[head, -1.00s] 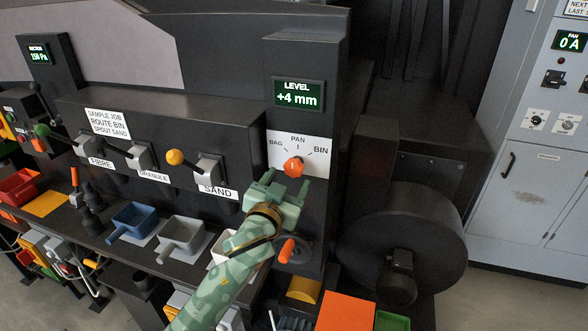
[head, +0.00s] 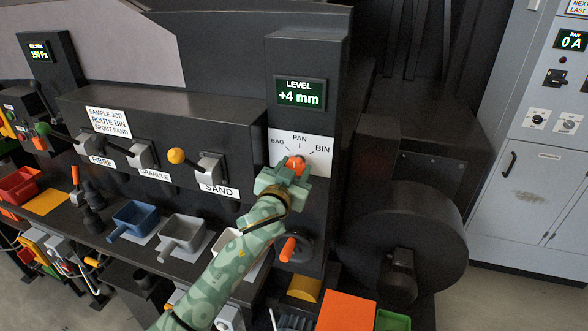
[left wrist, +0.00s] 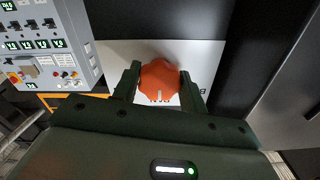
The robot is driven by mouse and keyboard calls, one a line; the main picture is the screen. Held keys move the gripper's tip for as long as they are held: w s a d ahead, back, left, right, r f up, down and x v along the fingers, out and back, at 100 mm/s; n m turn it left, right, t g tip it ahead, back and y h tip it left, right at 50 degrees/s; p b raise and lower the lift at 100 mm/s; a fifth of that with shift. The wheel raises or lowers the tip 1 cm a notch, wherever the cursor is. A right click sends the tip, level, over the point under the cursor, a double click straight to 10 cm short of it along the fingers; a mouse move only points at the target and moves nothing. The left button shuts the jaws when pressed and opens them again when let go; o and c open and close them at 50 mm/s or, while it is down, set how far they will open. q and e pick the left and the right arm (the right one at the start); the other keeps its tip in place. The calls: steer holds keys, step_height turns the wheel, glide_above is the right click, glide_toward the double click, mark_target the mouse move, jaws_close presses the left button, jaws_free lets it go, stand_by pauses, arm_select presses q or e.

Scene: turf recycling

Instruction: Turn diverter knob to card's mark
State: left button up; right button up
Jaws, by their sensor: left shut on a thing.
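The diverter knob (head: 297,163) is orange with a lobed rim, on a white plate (head: 318,142) marked BAG, PAN and BIN below the LEVEL display. My left gripper (head: 287,174) reaches it from below and is shut on it. In the left wrist view the knob (left wrist: 160,80) sits between the two green fingers (left wrist: 160,88). Its white line faces the upside-down PAN lettering, which the knob partly covers. The card (head: 107,123) at left reads SAMPLE JOB, ROUTE BIN, SPOUT SAND. My right gripper is not in view.
A dark handwheel with an orange grip (head: 287,250) stands just below my left wrist. Levers with FIBRE, GRANULE and SAND labels (head: 219,191) line the panel to the left. Blue (head: 135,220) and grey (head: 182,234) scoops rest on the ledge. A large black drum (head: 408,235) is at right.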

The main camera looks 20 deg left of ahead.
arm_select(q)
steer(key=m+p, duration=0.2)
steer(key=m, duration=0.2)
steer(key=shift+r+m+p, duration=0.15)
steer(key=shift+m+p, duration=0.15)
steer(key=m+p, duration=0.1)
steer(key=m, duration=0.4)
steer(key=shift+p, duration=0.4)
steer(key=shift+m, duration=0.3)
steer(key=o, duration=1)
steer(key=shift+c, duration=0.2)
